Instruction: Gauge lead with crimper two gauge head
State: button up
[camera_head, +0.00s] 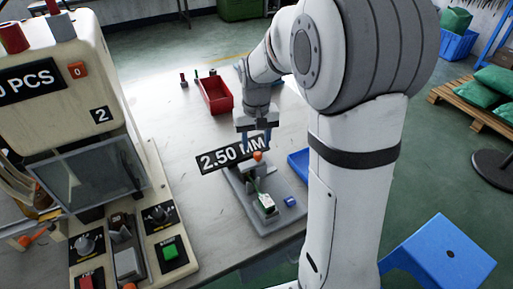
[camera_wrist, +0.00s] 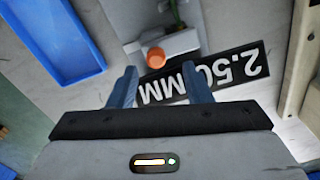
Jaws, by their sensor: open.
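The gauge head is a small grey fixture (camera_head: 278,205) on the table with an orange knob (camera_head: 258,156) at its far end. A black sign reading 2.50 MM (camera_head: 230,155) stands behind it. A green lead (camera_head: 255,187) runs along the fixture to a white block (camera_head: 267,204). My gripper (camera_head: 258,143) is above the orange knob's end of the fixture. In the wrist view, its two blue fingers (camera_wrist: 162,88) are apart with nothing held between them. The orange knob (camera_wrist: 156,57) shows just beyond the fingertips. The crimper (camera_head: 75,110) marked 2 stands at the left.
A red bin (camera_head: 215,95) stands farther back on the table. A blue tray (camera_wrist: 55,38) lies beside the fixture, partly hidden by my arm in the head view. A blue stool (camera_head: 440,255) stands on the floor at right. Bare table lies between crimper and fixture.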

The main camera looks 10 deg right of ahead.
jog(key=shift+r, duration=1.95)
jog(key=shift+s+r, duration=0.15)
jog(key=shift+s, duration=0.05)
jog(key=s+r+t+p, duration=0.1)
jog(key=s+r+p, duration=0.1)
jog(key=s, duration=0.7)
jog(key=s+r+t+p, duration=0.1)
jog(key=s+r, duration=0.1)
jog(key=s, duration=0.8)
jog(key=shift+d+r+t+p, duration=0.3)
jog(key=shift+d+r+p, duration=0.05)
jog(key=shift+r, duration=0.05)
jog(key=shift+c, duration=0.2)
